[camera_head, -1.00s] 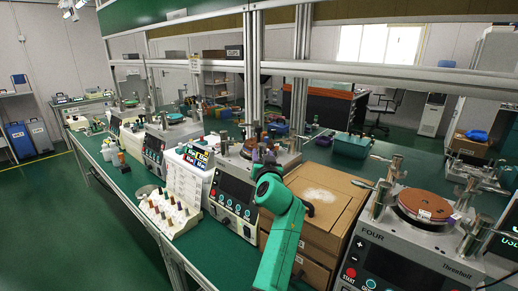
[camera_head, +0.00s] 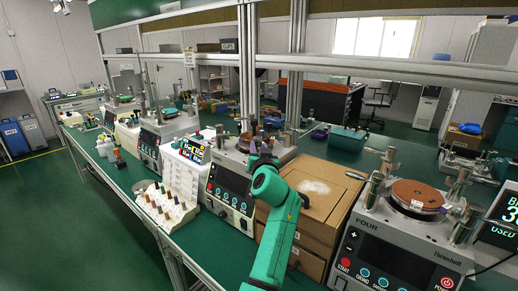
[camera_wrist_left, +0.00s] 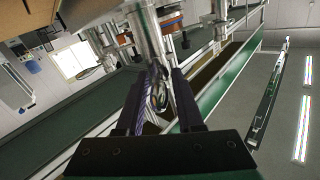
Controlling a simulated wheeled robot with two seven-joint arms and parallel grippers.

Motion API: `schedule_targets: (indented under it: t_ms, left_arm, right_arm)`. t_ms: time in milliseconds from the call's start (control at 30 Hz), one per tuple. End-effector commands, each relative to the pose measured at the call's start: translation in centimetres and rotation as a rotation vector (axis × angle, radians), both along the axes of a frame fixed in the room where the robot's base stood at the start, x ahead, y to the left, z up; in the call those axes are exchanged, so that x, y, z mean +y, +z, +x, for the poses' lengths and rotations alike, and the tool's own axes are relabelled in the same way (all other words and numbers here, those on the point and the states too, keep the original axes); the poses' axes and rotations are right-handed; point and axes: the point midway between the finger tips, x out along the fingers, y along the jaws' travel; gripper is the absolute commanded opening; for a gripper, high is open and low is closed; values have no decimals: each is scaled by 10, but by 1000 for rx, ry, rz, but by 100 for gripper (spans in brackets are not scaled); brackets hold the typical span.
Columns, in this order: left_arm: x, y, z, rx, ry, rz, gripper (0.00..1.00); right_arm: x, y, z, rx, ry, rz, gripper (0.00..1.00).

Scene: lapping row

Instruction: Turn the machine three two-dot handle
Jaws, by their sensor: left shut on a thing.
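Machine three (camera_head: 233,183) is a grey bench unit with a dark screen and round buttons, left of the cardboard boxes. My teal left arm reaches up from the bottom of the head view, and its dark left gripper (camera_head: 262,150) is at the top of this machine. The arm and gripper hide part of its top. In the left wrist view, the two dark fingers (camera_wrist_left: 158,100) are shut on a shiny metal handle (camera_wrist_left: 158,88), which stands between them beside a thicker metal post (camera_wrist_left: 151,40). I cannot make out any dots on the handle. My right gripper is not in view.
Cardboard boxes (camera_head: 318,188) stand right of machine three, and machine FOUR (camera_head: 400,240) stands beyond them. A white rack with coloured-topped pieces (camera_head: 166,206) is at the bench's front left. An aluminium frame post (camera_head: 247,70) rises behind. The floor (camera_head: 90,240) at left is clear.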

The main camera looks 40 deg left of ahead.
Motion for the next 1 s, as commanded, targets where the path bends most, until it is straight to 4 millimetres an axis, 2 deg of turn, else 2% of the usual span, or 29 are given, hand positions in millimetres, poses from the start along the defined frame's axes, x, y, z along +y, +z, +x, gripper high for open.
schedule_targets:
  t_ms: [333, 900, 1000]
  left_arm:
    - [1, 0, 0, 5, 2, 4, 0]
    - [1, 0, 0, 5, 2, 5, 0]
    - [1, -3, 0, 5, 8, 4, 0]
  right_arm:
    - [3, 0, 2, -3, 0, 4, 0]
    - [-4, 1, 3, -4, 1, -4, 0]
    - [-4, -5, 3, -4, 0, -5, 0]
